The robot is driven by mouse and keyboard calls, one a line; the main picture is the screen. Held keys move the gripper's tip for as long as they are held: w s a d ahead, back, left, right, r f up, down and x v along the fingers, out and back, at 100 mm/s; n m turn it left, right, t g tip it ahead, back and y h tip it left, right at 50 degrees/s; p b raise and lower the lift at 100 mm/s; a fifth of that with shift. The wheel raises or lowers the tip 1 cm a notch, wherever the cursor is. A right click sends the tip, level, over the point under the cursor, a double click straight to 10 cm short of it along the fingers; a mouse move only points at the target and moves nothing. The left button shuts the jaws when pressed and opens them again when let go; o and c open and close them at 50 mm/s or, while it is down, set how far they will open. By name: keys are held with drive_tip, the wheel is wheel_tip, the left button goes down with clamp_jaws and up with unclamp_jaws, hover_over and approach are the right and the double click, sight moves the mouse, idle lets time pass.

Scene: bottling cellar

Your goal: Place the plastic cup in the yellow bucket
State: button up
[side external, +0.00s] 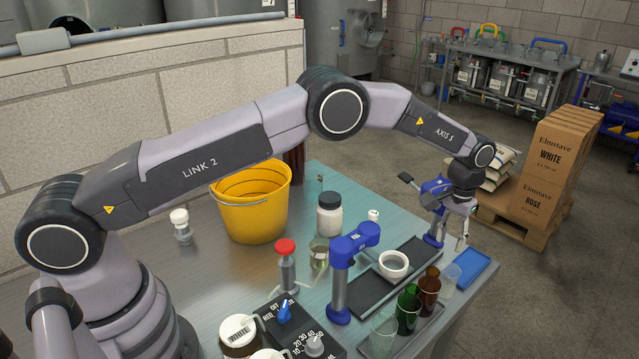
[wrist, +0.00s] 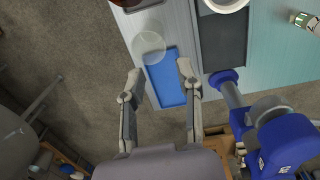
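A clear, pale cup, which looks like the plastic cup (side external: 449,280), stands near the table's right edge, between a brown bottle and a small blue tray. In the wrist view the cup (wrist: 149,46) is just beyond my fingertips, overlapping the blue tray's far corner. My gripper (side external: 461,240) is past the table's right end, above the cup's level, pointing down. In the wrist view my gripper (wrist: 159,70) has its fingers apart with nothing between them. The yellow bucket (side external: 252,215) stands upright on the table's left side, far from my gripper; its bottom is hidden.
Green (side external: 407,312) and brown (side external: 430,292) bottles and another clear vessel stand beside the cup. The blue tray (side external: 470,269) lies right of it.

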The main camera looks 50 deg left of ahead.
sight(447, 281)
wheel_tip(447, 281, down, 6)
drive_tip(key=shift+f, duration=0.2)
wheel_tip(447, 281, down, 5)
drive_tip(key=shift+a+f, duration=0.1)
drive_tip(key=shift+a, duration=0.05)
clamp_jaws()
idle(0.4)
